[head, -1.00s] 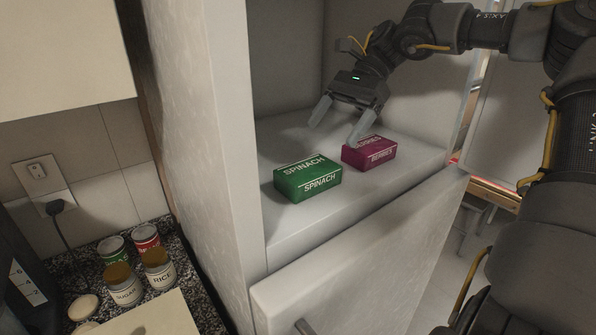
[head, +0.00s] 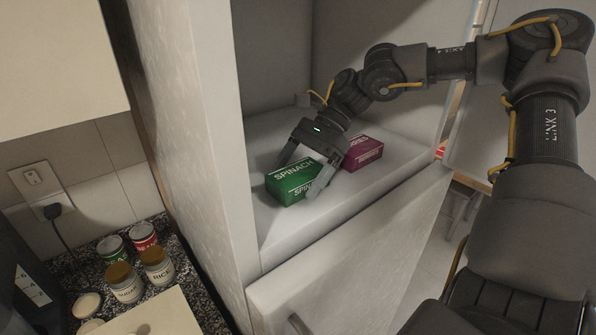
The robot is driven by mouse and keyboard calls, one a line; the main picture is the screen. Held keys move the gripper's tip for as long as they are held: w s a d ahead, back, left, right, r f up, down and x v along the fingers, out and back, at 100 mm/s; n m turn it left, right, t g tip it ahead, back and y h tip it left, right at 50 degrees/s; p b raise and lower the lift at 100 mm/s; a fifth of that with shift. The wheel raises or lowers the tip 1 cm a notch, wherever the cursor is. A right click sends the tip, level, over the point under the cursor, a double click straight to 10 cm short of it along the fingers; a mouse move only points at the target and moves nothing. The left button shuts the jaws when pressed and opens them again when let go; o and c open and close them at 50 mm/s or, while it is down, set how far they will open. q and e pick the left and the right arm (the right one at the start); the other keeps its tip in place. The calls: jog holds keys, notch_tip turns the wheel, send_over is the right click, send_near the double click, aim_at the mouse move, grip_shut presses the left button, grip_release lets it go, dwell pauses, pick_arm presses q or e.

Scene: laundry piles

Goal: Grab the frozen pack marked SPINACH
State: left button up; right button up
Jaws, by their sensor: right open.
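The green pack marked SPINACH (head: 287,184) lies flat on the white shelf inside the open freezer compartment in the head view. My right gripper (head: 299,178) is open and pointed down at it. One finger is at the far left side of the pack and the other is in front of its right end, covering part of the front lettering. I cannot tell whether the fingers touch it. A magenta pack (head: 362,153), partly hidden by the gripper, lies just behind and to the right. My left gripper is not in view.
The compartment's left wall (head: 205,150) stands close to the green pack. A white drawer or door front (head: 350,265) stands below the shelf's front edge. At lower left, several cans and jars, including one marked RICE (head: 158,266), stand on a speckled counter.

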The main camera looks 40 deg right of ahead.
jog(key=shift+s+a, duration=0.1)
jog(key=c, duration=1.3)
jog(key=shift+o, duration=0.2)
jog(key=shift+r+b, duration=0.2)
jog(key=shift+b, duration=0.3)
notch_tip(320, 180, up, 2)
jog(key=b, duration=0.2)
jog(key=shift+b, duration=0.35)
jog(key=s+d+r, duration=0.1)
jog(key=r, duration=0.1)
jog(key=s+d+r+b, duration=0.1)
jog(key=r, duration=0.1)
jog(key=s+d+r+b, duration=0.1)
jog(key=r, duration=0.1)
jog(key=shift+s+d, duration=0.1)
jog(key=shift+d, duration=0.05)
jog(key=s+d+r+b, duration=0.3)
jog(key=s+d+r, duration=0.1)
jog(key=s+d, duration=0.2)
jog(key=shift+s+d+r, duration=0.25)
jog(key=shift+s+r, duration=0.05)
jog(key=shift+s, duration=0.2)
